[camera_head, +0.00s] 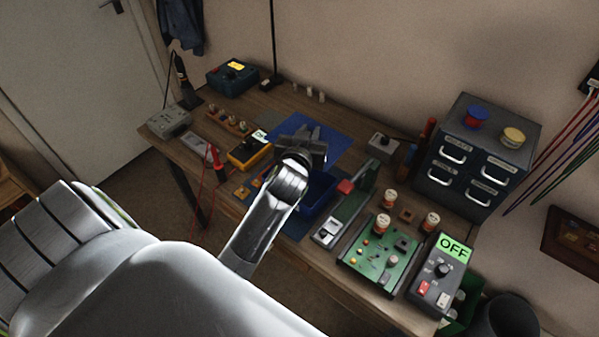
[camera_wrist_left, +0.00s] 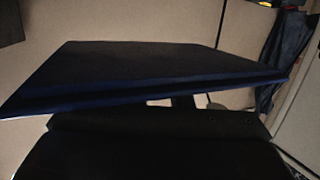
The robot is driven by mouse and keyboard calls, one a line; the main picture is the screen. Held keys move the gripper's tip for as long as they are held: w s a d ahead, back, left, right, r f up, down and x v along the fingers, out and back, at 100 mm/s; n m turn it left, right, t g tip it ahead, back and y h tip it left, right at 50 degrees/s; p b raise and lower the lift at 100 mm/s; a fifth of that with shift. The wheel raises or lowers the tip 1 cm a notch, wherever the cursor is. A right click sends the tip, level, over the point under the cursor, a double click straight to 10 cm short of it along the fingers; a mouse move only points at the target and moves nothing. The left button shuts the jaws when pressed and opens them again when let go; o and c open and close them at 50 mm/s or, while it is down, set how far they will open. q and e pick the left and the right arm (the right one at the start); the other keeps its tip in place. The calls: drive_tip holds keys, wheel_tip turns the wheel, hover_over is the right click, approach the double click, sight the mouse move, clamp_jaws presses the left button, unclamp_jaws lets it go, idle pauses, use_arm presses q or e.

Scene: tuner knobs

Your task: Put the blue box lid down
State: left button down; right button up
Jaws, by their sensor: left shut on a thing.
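My left gripper (camera_head: 311,148) is over the middle of the workbench, between the yellow meter and the drawer cabinet. It is shut on the blue box lid (camera_wrist_left: 150,75), a dark blue flat panel that fills much of the left wrist view and looks slightly tilted there. The fingers' contact with the lid is hard to make out. The open blue box (camera_head: 319,190) is just below and right of the gripper in the head view, partly hidden by my arm. A flat blue surface (camera_head: 340,140) shows behind the gripper; I cannot tell whether it is lid or mat. My right gripper is out of view.
A green circuit board (camera_head: 381,254) and a grey unit reading OFF (camera_head: 441,270) stand at the right. A grey drawer cabinet (camera_head: 474,155) is behind them. A yellow meter (camera_head: 248,151) with red leads is left of the gripper.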

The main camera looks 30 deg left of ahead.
use_arm(q)
drive_tip(key=f, duration=0.1)
drive_tip(key=s+a+f, duration=0.1)
drive_tip(key=f, duration=0.1)
drive_tip(key=a+f, duration=0.1)
drive_tip(key=shift+s+f, duration=0.15)
drive_tip(key=shift+f, duration=0.15)
wheel_tip(320, 180, down, 10)
drive_tip(key=b, duration=0.2)
drive_tip(key=shift+r, duration=0.2)
drive_tip(key=c, duration=1.3)
unclamp_jaws()
